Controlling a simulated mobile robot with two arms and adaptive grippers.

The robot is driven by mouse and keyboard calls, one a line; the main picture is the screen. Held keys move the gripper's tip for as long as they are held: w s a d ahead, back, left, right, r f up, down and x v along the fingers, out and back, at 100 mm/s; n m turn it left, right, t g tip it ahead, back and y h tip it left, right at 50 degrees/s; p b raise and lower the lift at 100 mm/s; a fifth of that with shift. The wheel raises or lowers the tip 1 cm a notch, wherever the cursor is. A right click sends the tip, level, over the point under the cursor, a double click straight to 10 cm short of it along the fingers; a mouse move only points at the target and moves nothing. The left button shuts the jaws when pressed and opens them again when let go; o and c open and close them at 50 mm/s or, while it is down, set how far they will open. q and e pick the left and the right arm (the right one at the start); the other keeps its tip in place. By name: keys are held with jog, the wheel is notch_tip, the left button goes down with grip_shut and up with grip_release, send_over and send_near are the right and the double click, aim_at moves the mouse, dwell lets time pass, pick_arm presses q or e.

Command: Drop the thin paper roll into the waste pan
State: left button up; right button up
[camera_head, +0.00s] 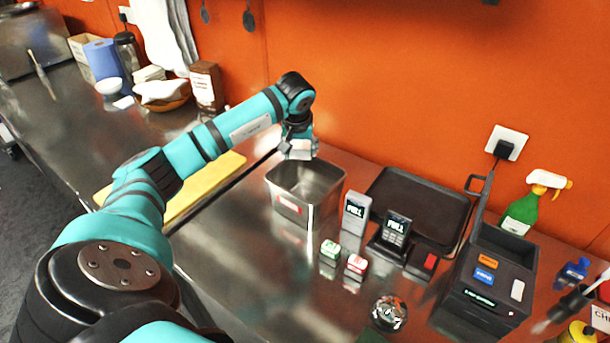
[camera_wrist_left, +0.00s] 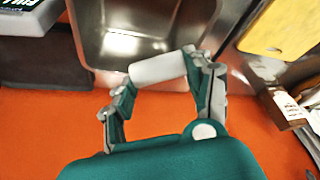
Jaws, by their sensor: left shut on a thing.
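The thin paper roll is a small white cylinder (camera_wrist_left: 157,69) held between the fingertips of my left gripper (camera_wrist_left: 160,82) in the left wrist view. In the head view the left gripper (camera_head: 299,148) is above the back edge of the waste pan, with the white roll (camera_head: 300,154) in it. The waste pan is a deep steel pan (camera_head: 304,207) with a red and white label on its front. In the left wrist view the pan (camera_wrist_left: 140,42) lies just beyond the roll, and its visible inside looks empty. My right gripper is not in view.
A yellow board (camera_head: 213,181) lies left of the pan. Right of it are a grey device (camera_head: 355,213), a card terminal (camera_head: 394,231), a black tray (camera_head: 424,206) and two small boxes, green (camera_head: 331,250) and red (camera_head: 357,264). An orange wall (camera_head: 390,85) stands close behind.

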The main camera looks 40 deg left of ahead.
pick_arm(q)
notch_tip(320, 180, down, 6)
jog(key=b, duration=0.4)
jog(key=o, duration=0.9)
jog(key=v, duration=1.2)
jog(key=shift+w+a, duration=0.1)
